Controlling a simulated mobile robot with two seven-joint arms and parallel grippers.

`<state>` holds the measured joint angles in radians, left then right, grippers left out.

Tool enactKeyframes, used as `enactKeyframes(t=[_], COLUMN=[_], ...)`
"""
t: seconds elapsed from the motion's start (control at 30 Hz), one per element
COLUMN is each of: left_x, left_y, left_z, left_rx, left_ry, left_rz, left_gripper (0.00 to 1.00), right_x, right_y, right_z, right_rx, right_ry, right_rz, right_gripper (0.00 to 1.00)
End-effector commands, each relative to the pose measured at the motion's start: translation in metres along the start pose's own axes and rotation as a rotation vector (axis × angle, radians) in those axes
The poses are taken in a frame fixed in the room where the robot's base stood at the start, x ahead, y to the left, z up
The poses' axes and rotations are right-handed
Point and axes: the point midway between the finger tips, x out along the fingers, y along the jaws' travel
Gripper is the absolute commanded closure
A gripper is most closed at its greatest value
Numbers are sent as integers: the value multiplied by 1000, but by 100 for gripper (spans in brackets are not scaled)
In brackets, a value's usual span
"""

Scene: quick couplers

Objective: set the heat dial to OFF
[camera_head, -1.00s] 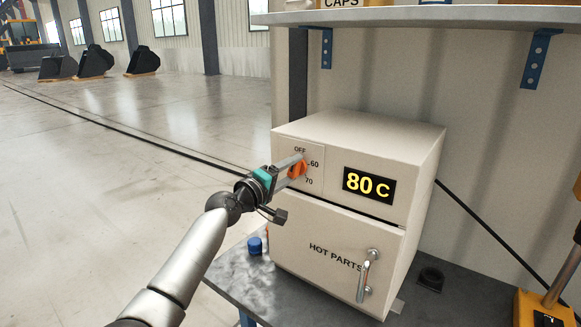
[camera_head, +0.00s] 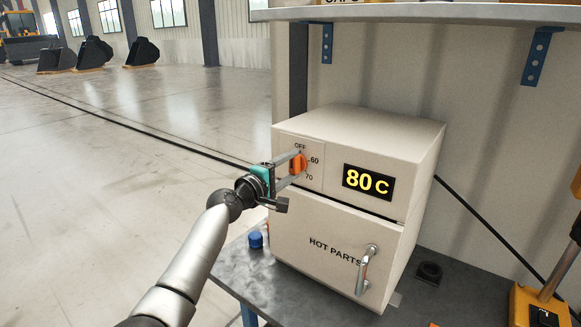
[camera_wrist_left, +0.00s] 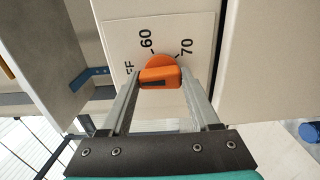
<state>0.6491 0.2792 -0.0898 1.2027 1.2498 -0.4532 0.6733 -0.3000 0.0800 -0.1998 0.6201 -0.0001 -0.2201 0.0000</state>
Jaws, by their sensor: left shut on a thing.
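The orange heat dial (camera_head: 298,163) is on the upper left of the cream oven's front (camera_head: 330,222). Labels OFF, 60 and 70 stand around it. My left gripper (camera_head: 299,168) is shut on the dial, one finger above and one below it in the head view. In the left wrist view the dial (camera_wrist_left: 160,72) sits between the two fingertips (camera_wrist_left: 161,80), and the OFF label is partly hidden by a finger. I cannot tell exactly which mark the dial points to. The display (camera_head: 368,184) reads 80 C. My right gripper is not in view.
The oven stands on a grey bench (camera_head: 250,280). Its HOT PARTS door has a metal handle (camera_head: 366,270). A blue cap (camera_head: 255,240) lies left of the oven. A shelf (camera_head: 420,13) hangs above, and a yellow-based device (camera_head: 540,305) stands at the right.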

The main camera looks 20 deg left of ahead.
Motion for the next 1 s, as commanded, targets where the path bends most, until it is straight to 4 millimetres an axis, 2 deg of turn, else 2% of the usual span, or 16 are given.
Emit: enactKeyframes(t=[0.07,0.1,0.33,0.73,1.0], left_x=[0,0,0,-5,-37], left_y=[-2,-2,-1,0,-1], left_z=[0,0,0,0,0], left_rx=[-6,-6,-3,0,1], left_ry=[-1,-1,-1,0,0], left_rz=[-2,-2,-1,0,-3], left_gripper=[93,35,9,7,7], right_x=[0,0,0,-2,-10], right_y=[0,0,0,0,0], right_z=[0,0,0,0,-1], right_rx=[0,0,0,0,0], right_ry=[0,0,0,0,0], right_rz=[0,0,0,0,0], right_gripper=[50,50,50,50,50])
